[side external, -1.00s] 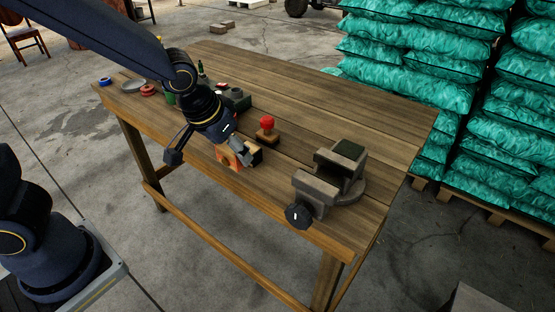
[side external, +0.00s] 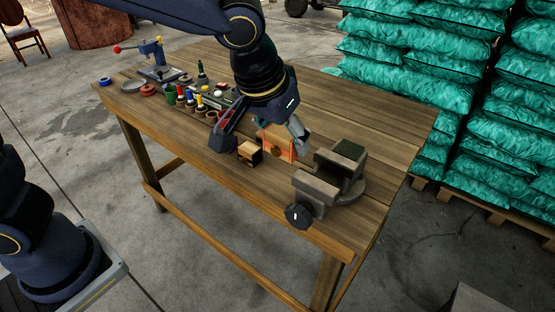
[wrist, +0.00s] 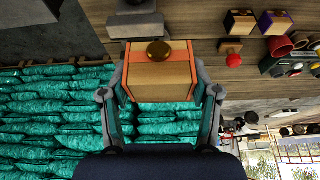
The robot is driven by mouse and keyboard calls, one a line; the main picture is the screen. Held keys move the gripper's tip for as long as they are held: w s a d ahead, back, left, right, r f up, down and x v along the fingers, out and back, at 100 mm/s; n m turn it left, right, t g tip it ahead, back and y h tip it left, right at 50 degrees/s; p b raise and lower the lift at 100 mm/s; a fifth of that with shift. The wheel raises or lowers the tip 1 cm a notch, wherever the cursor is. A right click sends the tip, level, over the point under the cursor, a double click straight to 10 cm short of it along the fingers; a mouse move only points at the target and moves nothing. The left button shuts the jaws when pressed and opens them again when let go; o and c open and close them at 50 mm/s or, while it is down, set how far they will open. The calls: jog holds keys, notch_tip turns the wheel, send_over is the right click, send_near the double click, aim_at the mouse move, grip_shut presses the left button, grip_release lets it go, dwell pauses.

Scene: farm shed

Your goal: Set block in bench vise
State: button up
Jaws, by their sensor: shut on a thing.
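A wooden block with orange edges and a round brass knob (side external: 284,138) is held in my gripper (side external: 276,134), just left of the vise. In the wrist view, the block (wrist: 160,82) sits between the two fingers of my gripper (wrist: 160,93), one finger at each side. The grey bench vise (side external: 316,187) stands near the right end of the bench, its jaws apart with a gap between them. A dark round handle (side external: 298,215) is on its front. The block is outside the jaws; its height above the bench is unclear. Part of the vise (wrist: 137,25) shows at the top of the wrist view.
A small wooden block with a dark end (side external: 250,152) rests on the bench (side external: 225,185) below my gripper. Several cups, a tray and a blue tool (side external: 157,68) fill the left end. Stacked green sacks (side external: 420,70) stand behind. The bench right of the vise is bare.

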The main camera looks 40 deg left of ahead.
jog(key=w+d+f, duration=0.1)
jog(key=w, duration=0.1)
jog(key=w+f, duration=0.1)
jog(key=w, duration=0.1)
jog(key=w+d+f, duration=0.1)
jog(key=w+f, duration=0.1)
jog(key=shift+w+d, duration=0.3)
send_over(330, 173)
jog(key=s, duration=0.2)
jog(key=f, duration=0.4)
jog(key=shift+w+f, duration=0.2)
jog(key=shift+f, duration=0.05)
jog(key=shift+w+f, duration=0.1)
jog(key=shift+f, duration=1.55)
jog(key=shift+f, duration=0.15)
jog(key=o, duration=1.2)
